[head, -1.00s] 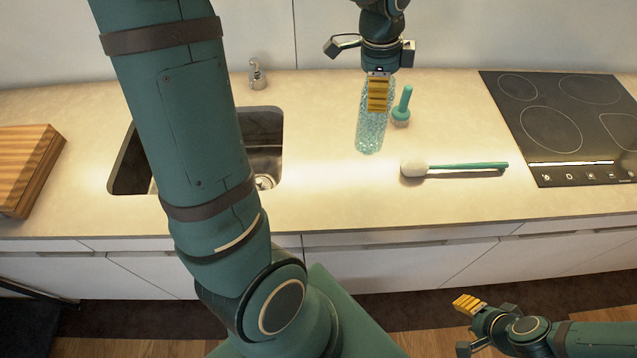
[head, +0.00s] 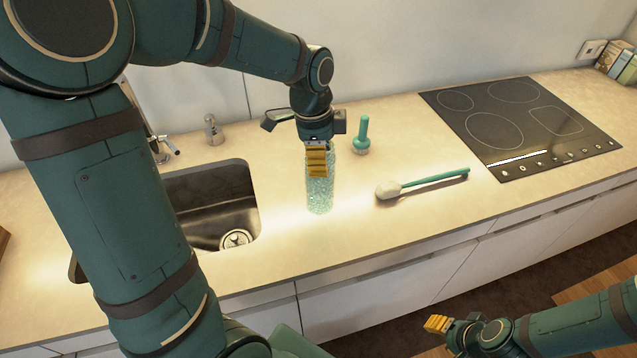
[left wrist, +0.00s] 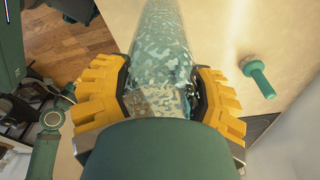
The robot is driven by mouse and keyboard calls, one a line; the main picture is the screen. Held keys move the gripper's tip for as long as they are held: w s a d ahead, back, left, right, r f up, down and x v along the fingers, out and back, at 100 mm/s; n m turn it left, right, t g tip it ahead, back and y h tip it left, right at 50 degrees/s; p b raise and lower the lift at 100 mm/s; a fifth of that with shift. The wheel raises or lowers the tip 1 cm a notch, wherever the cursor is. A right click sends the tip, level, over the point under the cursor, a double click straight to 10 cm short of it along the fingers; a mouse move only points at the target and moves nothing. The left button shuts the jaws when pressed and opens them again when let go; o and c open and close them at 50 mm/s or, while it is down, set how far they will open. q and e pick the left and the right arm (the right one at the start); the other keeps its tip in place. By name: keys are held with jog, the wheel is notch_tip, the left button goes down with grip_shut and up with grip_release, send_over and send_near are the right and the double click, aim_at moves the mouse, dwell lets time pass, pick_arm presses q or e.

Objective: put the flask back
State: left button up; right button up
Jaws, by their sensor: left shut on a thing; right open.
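The flask (head: 320,196) is a clear, speckled pale teal bottle. It stands upright at the counter, between the sink and the white-headed brush; I cannot tell whether its base touches the counter. My left gripper (head: 317,172) is shut on its upper part from above. In the left wrist view the flask (left wrist: 165,50) sits between the yellow finger pads of the left gripper (left wrist: 160,95). My right gripper (head: 437,324) is open and empty, low in front of the cabinets, away from the flask.
A small teal-handled brush (head: 361,140) stands just right of the flask. A longer teal-handled brush (head: 425,183) lies further right, before the black cooktop (head: 515,125). The sink (head: 213,205) is to the left, with a soap dispenser (head: 213,130) behind it. Several books (head: 622,65) stand at the far right.

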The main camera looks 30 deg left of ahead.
pick_arm(q)
notch_tip(320, 180, down, 5)
jog(key=shift+f+b, duration=0.2)
jog(key=shift+b, duration=0.15)
jog(key=shift+f, duration=0.15)
jog(key=o, duration=1.4)
